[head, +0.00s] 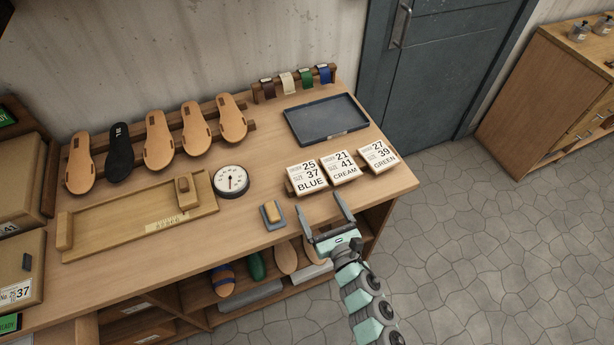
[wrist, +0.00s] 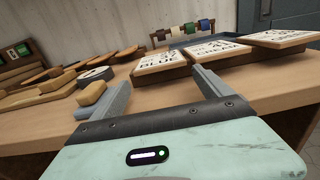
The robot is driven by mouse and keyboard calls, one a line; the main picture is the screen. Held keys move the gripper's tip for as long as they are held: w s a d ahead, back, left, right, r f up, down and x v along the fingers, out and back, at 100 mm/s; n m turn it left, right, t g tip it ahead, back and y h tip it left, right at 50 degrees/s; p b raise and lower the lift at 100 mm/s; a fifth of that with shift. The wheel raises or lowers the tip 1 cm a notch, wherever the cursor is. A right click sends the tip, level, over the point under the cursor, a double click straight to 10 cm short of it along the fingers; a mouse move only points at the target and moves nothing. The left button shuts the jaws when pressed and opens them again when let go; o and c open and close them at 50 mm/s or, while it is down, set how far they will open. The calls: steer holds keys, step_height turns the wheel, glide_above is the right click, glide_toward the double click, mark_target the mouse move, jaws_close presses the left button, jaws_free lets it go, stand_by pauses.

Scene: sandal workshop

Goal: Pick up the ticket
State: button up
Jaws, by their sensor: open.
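Three white tickets with wooden edges rest on low wooden stands near the bench's right front. The left one, the blue ticket (head: 309,178), reads 25, 37, BLUE. The middle cream ticket (head: 341,167) reads 21, 41, CREAM. The right green ticket (head: 377,156) reads 27, 39, GREEN. In the wrist view the blue ticket (wrist: 161,62), the cream ticket (wrist: 217,49) and a third ticket (wrist: 284,38) lie beyond the fingers. My gripper (head: 325,220) is open and empty, at the bench's front edge just in front of the tickets. It also shows in the wrist view (wrist: 163,90).
A dark tray (head: 326,121) lies behind the tickets. A yellow block on a grey pad (head: 272,214) sits left of my gripper. A round dial (head: 231,181), a wooden measuring board (head: 135,224) and several soles (head: 158,140) lie further left. Sandals fill the shelf below.

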mark_target(314, 201)
steer(key=x, duration=0.2)
steer(key=shift+w+a+r, duration=0.15)
steer(key=shift+w+r, duration=0.2)
steer(key=shift+w, duration=0.05)
steer(key=shift+w+a+f, duration=0.1)
steer(key=shift+w+a, duration=0.1)
steer(key=shift+w, duration=0.3)
steer(key=shift+c, duration=0.2)
steer(key=c, duration=1)
